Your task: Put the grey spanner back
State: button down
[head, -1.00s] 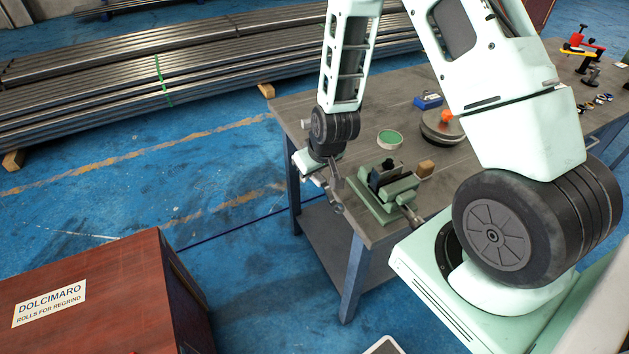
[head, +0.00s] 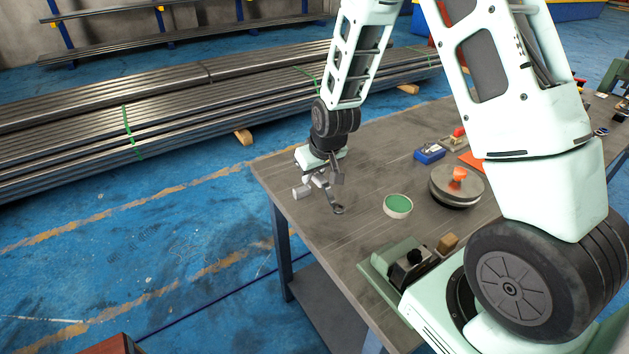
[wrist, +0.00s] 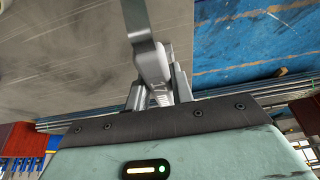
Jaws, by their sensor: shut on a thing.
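In the wrist view the spanner (wrist: 147,50) runs up from between the fingers (wrist: 155,95), with the bench top on the left and blue floor on the right. I cannot tell whether the spanner's lower end touches the bench top.
A green-topped round tin (head: 398,206), a round metal piece with an orange knob (head: 457,186), a blue item (head: 430,154) and a green vice (head: 400,264) stand on the bench. Stacked steel tubes (head: 180,125) lie behind on the blue floor. The bench top around the tin is bare.

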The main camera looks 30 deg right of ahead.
jog(key=shift+w+d, duration=0.1)
jog(key=shift+w, duration=0.1)
jog(key=shift+r, duration=0.1)
jog(key=b, duration=0.6)
send_over(311, 205)
jog(key=s, duration=0.2)
jog(key=f, duration=0.7)
jog(key=shift+w, duration=0.25)
jog(key=shift+f+b, duration=0.6)
jog(key=shift+f, duration=0.5)
jog(key=c, duration=0.7)
grip_release()
jog(key=shift+o, duration=0.2)
jog(key=shift+r, duration=0.15)
